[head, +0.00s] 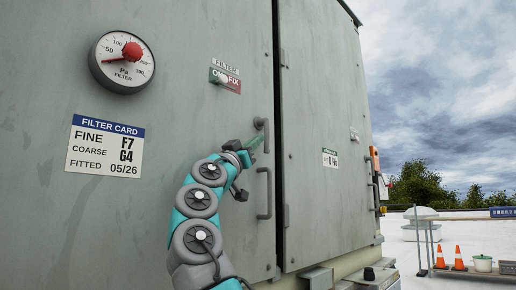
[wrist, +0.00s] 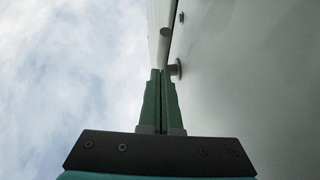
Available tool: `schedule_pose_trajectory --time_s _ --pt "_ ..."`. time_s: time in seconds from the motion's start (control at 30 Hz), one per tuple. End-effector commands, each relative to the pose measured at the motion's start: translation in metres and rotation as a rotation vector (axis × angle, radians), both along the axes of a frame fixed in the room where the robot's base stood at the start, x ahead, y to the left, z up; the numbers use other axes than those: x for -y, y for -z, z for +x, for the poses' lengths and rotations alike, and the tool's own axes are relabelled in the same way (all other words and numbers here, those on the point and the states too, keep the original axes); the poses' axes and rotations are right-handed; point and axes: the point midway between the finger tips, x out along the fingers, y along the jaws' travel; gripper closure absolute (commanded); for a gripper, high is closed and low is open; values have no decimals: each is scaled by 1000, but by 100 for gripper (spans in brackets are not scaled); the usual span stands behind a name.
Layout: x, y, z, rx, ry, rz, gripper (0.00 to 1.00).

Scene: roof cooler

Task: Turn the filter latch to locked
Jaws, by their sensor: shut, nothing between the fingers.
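The grey latch handle (head: 262,128) is a short bent bar on the cabinet door near its right edge, below the FILTER sign. Its lower part is partly hidden by my gripper (head: 256,143). My gripper is shut and empty, its green fingertips close to the latch. In the wrist view my gripper (wrist: 160,75) has both green fingers together. A round grey stub (wrist: 176,69) on the door stands just right of the fingertips, and a grey bar end (wrist: 165,32) lies beyond them. I cannot tell whether the fingers touch the latch.
A fixed pull handle (head: 267,193) is below the latch. Two orange cones (head: 449,258) stand far right. Open sky lies left in the wrist view.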

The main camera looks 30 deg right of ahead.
Motion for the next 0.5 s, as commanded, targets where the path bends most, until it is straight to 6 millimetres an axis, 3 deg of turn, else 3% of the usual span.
schedule_pose_trajectory --time_s 0.1,0.5 --pt "-16 5 -15 1 -3 -2 100" --pt "-47 39 -33 2 -4 -3 100"
